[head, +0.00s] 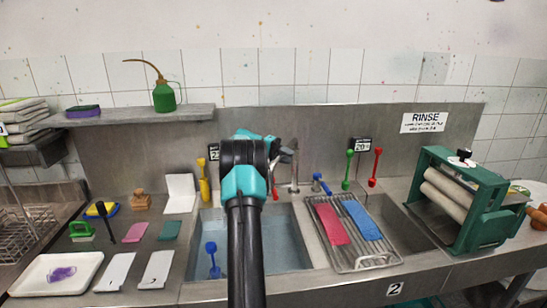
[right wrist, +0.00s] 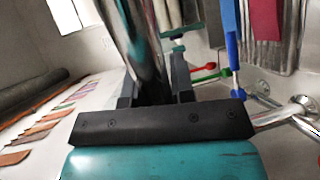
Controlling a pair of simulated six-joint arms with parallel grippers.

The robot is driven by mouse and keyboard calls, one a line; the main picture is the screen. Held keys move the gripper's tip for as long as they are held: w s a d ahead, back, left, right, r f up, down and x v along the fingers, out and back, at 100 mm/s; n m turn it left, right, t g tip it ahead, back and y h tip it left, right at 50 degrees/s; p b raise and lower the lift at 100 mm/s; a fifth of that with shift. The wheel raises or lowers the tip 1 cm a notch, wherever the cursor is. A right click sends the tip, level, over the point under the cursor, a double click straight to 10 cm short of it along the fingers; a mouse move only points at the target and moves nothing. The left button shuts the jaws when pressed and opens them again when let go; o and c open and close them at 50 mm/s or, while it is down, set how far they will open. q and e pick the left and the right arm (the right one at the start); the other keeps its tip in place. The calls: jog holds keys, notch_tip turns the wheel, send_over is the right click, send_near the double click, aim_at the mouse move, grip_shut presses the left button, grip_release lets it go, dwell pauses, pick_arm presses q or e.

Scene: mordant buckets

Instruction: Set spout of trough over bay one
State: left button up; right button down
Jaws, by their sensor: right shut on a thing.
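The chrome spout (right wrist: 130,40) runs between the two black fingers of my right gripper (right wrist: 155,90) in the right wrist view. In the head view my right gripper (head: 270,150) is shut on it above the back of the left basin, and the gripper and arm hide much of it. A chrome tap post (head: 294,183) shows just right of the gripper. The left basin (head: 292,250) holds bluish water. The right basin (head: 405,230) is partly covered by a rack, with a "2" label (head: 394,289) below. No label for bay one shows. My left gripper is out of view.
Red cloth (head: 331,221) and blue cloth (head: 361,219) lie on the wire rack (head: 356,263). Yellow (head: 204,182), green (head: 348,168) and red (head: 375,168) upright tools stand along the back. A green roller wringer (head: 462,200) stands at right. A white tray (head: 56,276) lies at left.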

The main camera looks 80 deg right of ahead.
jog(key=c, duration=1)
grip_release()
jog(key=shift+o, duration=0.2)
